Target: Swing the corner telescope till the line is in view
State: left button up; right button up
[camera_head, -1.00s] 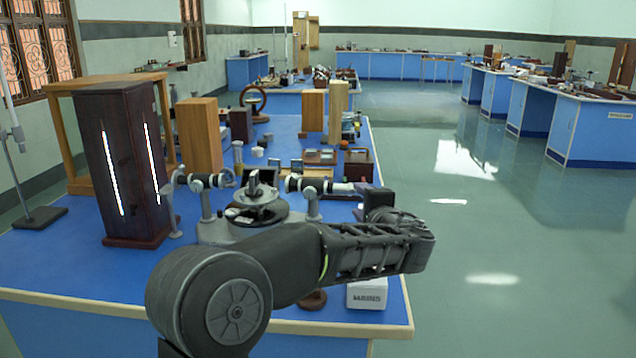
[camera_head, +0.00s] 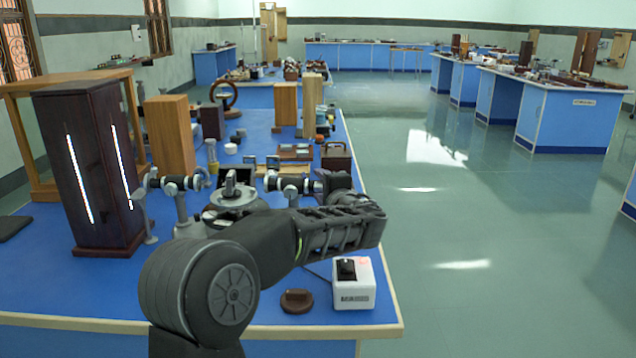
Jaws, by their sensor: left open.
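The spectrometer (camera_head: 235,197) stands on the near blue bench, with a round grey table at its middle. Its left tube (camera_head: 180,184) points toward the tall dark lamp box. The tube on its right, which looks like the telescope (camera_head: 288,183), reaches out to my left gripper. My left gripper (camera_head: 328,183) is open at the outer end of this telescope. Its fingers are small and dark here, and I cannot tell whether they touch the tube. My left forearm hides the spectrometer's lower front. My right gripper is not in view.
The dark lamp box (camera_head: 88,170) with two bright slits stands at the left. A white box with a black switch (camera_head: 353,284) and a brown disc (camera_head: 296,301) lie near the front edge. Wooden blocks (camera_head: 168,135) stand behind. The floor at the right is clear.

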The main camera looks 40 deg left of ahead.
pick_arm(q)
jog(key=shift+x, duration=1.35)
grip_shut()
dwell(0.4)
